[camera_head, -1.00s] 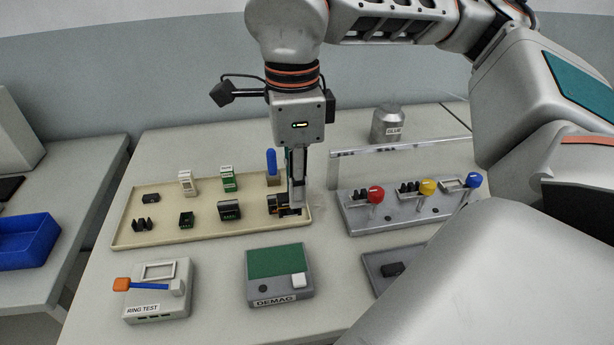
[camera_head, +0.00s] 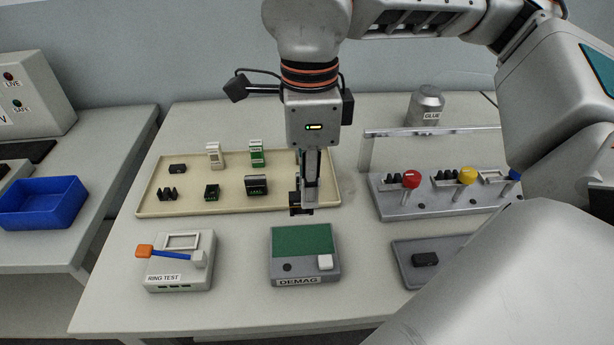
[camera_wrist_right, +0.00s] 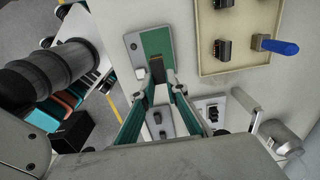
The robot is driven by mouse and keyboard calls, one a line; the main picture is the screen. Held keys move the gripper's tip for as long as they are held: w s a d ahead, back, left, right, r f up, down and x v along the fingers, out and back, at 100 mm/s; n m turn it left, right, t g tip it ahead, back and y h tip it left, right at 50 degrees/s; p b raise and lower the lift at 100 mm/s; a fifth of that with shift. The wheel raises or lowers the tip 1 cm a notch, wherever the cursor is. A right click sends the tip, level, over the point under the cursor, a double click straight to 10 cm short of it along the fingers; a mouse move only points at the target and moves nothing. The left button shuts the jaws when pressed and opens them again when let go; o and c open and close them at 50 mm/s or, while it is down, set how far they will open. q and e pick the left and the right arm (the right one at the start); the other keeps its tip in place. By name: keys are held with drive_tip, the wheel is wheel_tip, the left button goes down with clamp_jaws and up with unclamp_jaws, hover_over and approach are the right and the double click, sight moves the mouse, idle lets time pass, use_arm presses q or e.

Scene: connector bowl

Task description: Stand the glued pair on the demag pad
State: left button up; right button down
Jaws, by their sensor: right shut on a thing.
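My right gripper (camera_head: 304,208) is shut on a small dark block, the glued pair (camera_head: 295,201), which shows as a dark brown piece between the fingertips in the right wrist view (camera_wrist_right: 157,70). The fingers point down, and the pair is held near the front right edge of the beige tray. The demag unit (camera_head: 301,275) is a grey box with a green pad (camera_head: 302,240), a dark round knob and a white button. The pad is empty and lies just in front of and below the gripper. In the wrist view the held piece overlaps the green pad (camera_wrist_right: 155,42). My left gripper is not in view.
The ring test unit (camera_head: 180,270) stands left of the demag unit. A grey tray with a black block (camera_head: 425,258) and a lever fixture (camera_head: 440,207) are to the right.

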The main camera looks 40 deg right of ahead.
wheel_tip(320, 180, down, 2)
drive_tip(key=shift+f+b, duration=0.15)
drive_tip(key=shift+b, duration=0.35)
drive_tip(key=shift+f+b, duration=0.6)
drive_tip(key=shift+f, duration=0.6)
drive_tip(key=shift+f+b, duration=0.55)
drive_tip(key=shift+f, duration=0.9)
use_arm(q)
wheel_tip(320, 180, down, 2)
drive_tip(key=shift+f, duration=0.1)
use_arm(e)
drive_tip(key=shift+f, duration=0.15)
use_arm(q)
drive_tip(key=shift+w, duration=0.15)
use_arm(e)
drive_tip(key=c, duration=1.9)
unclamp_jaws()
